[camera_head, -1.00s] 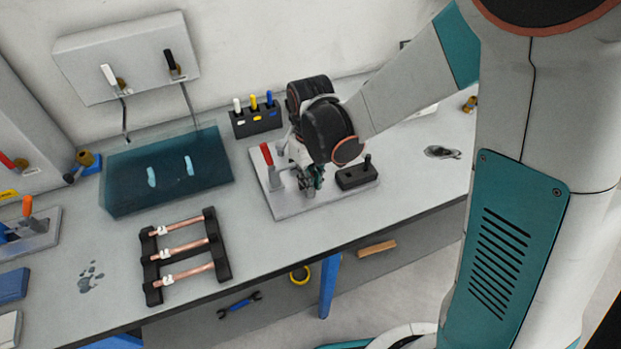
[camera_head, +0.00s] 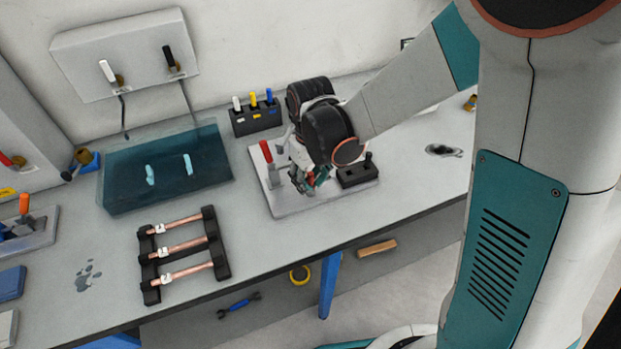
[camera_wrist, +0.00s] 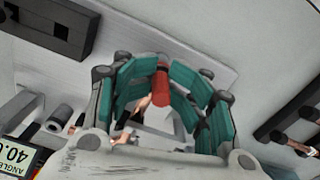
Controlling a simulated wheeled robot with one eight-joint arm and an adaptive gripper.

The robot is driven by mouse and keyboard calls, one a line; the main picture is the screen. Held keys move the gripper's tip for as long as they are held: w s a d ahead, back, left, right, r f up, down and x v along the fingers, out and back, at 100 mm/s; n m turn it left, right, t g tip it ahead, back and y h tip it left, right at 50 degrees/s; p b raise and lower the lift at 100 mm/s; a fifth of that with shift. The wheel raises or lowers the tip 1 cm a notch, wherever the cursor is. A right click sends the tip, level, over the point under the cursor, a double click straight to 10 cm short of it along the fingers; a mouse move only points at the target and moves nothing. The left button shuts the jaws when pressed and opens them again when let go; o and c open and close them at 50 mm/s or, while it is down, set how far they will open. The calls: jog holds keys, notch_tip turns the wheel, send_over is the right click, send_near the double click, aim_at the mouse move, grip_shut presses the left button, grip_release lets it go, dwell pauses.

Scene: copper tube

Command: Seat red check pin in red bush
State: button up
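My gripper (camera_head: 308,182) is low over the pale fixture plate (camera_head: 290,208). In the wrist view my teal fingers (camera_wrist: 168,78) close around a red cylinder, the red check pin (camera_wrist: 162,86), which sits between the pads. A small red bit of it also shows between the fingers in the head view (camera_head: 310,181). Copper-coloured parts (camera_wrist: 141,108) show behind the fingers in the wrist view. I cannot make out the red bush; the gripper covers much of the fixture. I cannot tell whether the pin's end touches anything.
A red-handled clamp (camera_head: 266,152) stands left of my gripper, and a black block (camera_head: 357,175) with a peg stands right. A pin holder (camera_head: 256,121) with white, yellow and blue pins is behind. A rack of copper tubes (camera_head: 184,250) lies front left. Open bench lies to the right.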

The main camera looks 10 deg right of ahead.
jog(key=shift+r, duration=0.1)
dwell(0.4)
notch_tip(320, 180, up, 13)
jog(key=p, duration=0.9)
jog(key=shift+r, duration=0.15)
jog(key=d+r+t+y+b, duration=0.1)
jog(key=d+t+b, duration=0.2)
jog(key=d, duration=0.3)
jog(key=s+d+r+m+t+h+b, duration=0.1)
jog(key=s+d+m+t+b, duration=0.3)
jog(key=s+d+b, duration=0.4)
jog(key=s+r+m, duration=0.1)
jog(key=s, duration=0.4)
jog(key=shift+d+m, duration=0.15)
jog(key=shift+m, duration=0.25)
